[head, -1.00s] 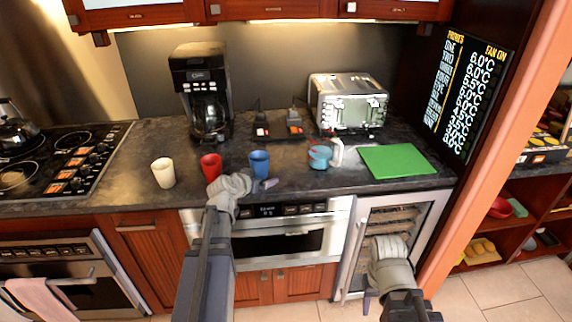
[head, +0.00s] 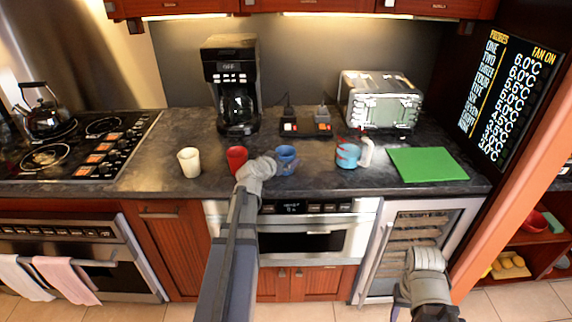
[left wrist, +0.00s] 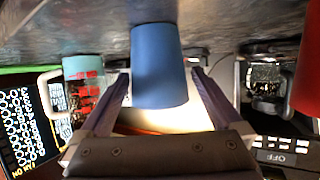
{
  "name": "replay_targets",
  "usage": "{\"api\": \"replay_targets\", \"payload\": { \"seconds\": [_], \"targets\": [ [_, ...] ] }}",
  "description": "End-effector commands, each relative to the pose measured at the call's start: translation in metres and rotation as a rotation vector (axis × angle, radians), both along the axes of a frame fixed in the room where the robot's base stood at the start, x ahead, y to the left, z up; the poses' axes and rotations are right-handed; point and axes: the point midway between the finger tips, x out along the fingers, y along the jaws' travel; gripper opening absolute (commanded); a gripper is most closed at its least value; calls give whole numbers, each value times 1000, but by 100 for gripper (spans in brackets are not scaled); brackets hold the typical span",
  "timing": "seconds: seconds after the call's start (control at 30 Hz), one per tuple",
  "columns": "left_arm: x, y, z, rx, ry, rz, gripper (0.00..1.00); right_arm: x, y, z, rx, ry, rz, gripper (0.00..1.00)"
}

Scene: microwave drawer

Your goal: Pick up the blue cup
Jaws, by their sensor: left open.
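The blue cup (head: 287,153) stands on the dark counter, right of a red cup (head: 236,158). My left gripper (head: 284,166) is at counter height, right at the blue cup and covering part of it in the head view. The left wrist view, turned upside down, shows the blue cup (left wrist: 158,55) between the two spread fingers of my left gripper (left wrist: 161,77). A gap shows on each side, so the jaws are open around it. My right gripper (head: 399,302) hangs low before the wine cooler, its fingers mostly hidden.
A white cup (head: 189,162) stands left of the red cup. A turquoise mug (head: 347,155) with a white handle stands to the right, near a green board (head: 427,164). A coffee maker (head: 232,85) and a toaster (head: 380,100) stand behind.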

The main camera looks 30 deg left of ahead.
Motion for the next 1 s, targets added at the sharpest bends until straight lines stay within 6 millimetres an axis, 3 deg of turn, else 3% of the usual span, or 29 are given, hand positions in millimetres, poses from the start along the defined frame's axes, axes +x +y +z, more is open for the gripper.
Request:
{"api": "replay_targets", "payload": {
  "seconds": [0.4, 0.63, 1.0],
  "targets": [
    [44, 3, -25, 0, 0, -1, 100, 0, 0, -25, 0, 0, 0, 50],
    [44, 3, -24, 0, 0, 0, 100, 0, 0, -24, 0, 0, 0, 50],
    [44, 3, -24, 0, 0, 0, 58, 0, 0, -24, 0, 0, 0, 50]
  ]
}}
